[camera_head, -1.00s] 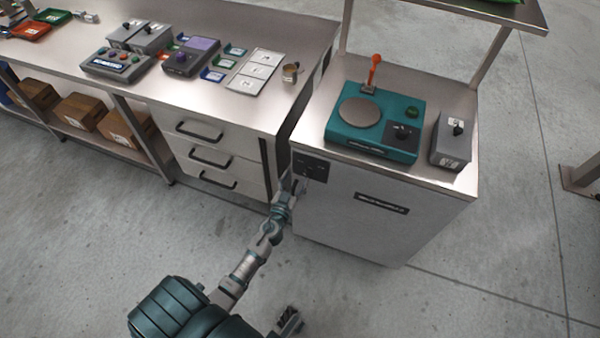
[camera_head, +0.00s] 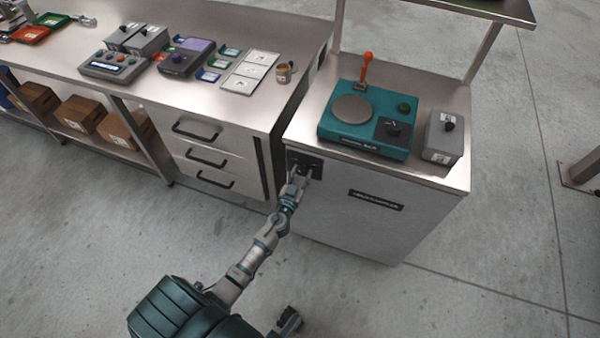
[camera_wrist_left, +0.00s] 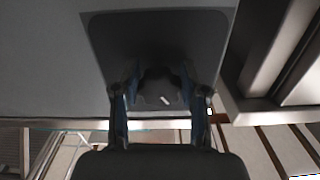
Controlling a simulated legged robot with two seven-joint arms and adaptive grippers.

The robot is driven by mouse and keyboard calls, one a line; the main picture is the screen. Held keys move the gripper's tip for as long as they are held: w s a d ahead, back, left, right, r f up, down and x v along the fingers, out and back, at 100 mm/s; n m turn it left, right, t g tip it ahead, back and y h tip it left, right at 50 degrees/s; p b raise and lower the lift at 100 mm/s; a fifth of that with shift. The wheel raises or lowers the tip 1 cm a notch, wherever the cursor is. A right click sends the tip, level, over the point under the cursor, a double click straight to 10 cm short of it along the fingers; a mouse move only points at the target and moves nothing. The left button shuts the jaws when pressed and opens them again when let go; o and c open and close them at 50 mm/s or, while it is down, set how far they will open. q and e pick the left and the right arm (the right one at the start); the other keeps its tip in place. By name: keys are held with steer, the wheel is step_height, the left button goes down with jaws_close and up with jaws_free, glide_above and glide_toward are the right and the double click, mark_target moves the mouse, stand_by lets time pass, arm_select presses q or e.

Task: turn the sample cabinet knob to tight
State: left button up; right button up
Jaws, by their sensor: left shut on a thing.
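The sample cabinet (camera_head: 350,225) is a light grey steel unit with a dark panel (camera_head: 317,163) at the upper left of its front. My left gripper (camera_head: 300,174) reaches this panel from below. In the left wrist view, the dark round knob (camera_wrist_left: 160,88) sits on the dark panel (camera_wrist_left: 150,35). My left gripper (camera_wrist_left: 160,84) is shut on the knob, one finger on each side. A short white mark on the knob slants toward the lower right. Any panel lettering is unreadable. My right gripper cannot be made out.
A teal device (camera_head: 365,120) with a round plate and orange lever stands on the cabinet, beside a grey box (camera_head: 443,137) with a black knob. Left of the cabinet, a steel bench (camera_head: 225,110) has drawers with black handles (camera_head: 207,155). The floor in front is clear.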

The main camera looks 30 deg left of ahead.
arm_select(q)
steer(key=shift+w+d+r, duration=0.15)
steer(key=shift+d+r, duration=0.2)
steer(key=shift+r, duration=0.3)
steer(key=shift+a+f, duration=0.15)
steer(key=shift+a, duration=0.55)
steer(key=shift+d, duration=0.2)
steer(key=shift+d+m, duration=0.25)
steer(key=shift+m, duration=0.05)
steer(key=m, duration=0.2)
steer(key=shift+a+f+m+b, duration=0.1)
steer(key=shift+a+m+b, duration=0.2)
steer(key=shift+b, duration=0.05)
steer(key=shift+d+m, duration=0.1)
steer(key=shift+m, duration=0.8)
steer(key=m, duration=0.2)
steer(key=shift+m, duration=0.4)
steer(key=m, duration=0.4)
steer(key=shift+m, duration=0.3)
steer(key=m, duration=0.2)
steer(key=shift+s+m, duration=0.2)
steer(key=shift+m, duration=0.2)
steer(key=m, duration=0.7)
steer(key=shift+p, duration=0.3)
steer(key=shift+m, duration=1)
arm_select(e)
steer(key=shift+s+d+f+g, duration=0.15)
steer(key=shift+s+d+g, duration=0.15)
steer(key=shift+s+d, duration=0.35)
